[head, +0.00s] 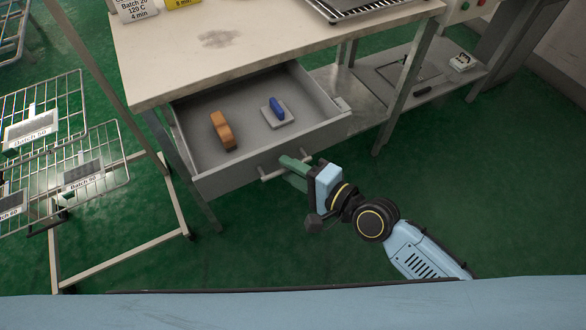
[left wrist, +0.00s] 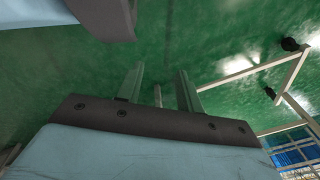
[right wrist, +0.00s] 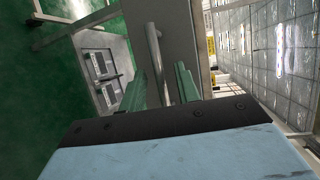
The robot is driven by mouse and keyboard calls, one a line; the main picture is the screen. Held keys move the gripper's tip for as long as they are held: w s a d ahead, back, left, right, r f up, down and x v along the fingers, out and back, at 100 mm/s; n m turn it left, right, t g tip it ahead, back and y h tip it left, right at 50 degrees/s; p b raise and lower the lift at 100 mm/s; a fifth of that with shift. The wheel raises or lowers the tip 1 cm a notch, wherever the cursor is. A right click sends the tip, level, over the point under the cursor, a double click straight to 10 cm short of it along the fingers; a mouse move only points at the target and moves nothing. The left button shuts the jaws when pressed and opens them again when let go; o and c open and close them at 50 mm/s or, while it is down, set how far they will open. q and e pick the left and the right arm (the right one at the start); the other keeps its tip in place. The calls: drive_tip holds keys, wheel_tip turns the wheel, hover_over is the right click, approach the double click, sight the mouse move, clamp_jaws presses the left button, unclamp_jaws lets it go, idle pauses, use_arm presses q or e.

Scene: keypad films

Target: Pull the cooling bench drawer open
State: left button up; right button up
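The cooling bench (head: 270,50) has a grey drawer (head: 225,180) pulled well out, so its inside shows in the head view. A brown block-like item (head: 222,131) and a blue item on a pale pad (head: 277,109) lie in it. The bar handle (head: 270,175) is on the drawer front. My right gripper (head: 291,165) is at this handle. In the right wrist view, the handle bar (right wrist: 156,60) runs between its two green fingers, which look apart with small gaps beside the bar. My left gripper (left wrist: 160,80) is open and empty above the green floor.
A wire rack with labelled baskets (head: 75,140) stands left of the bench. A lower shelf (head: 350,85) and a bench leg (head: 405,90) are right of the drawer. The floor in front of the drawer and to the right is clear.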

idle(0.3)
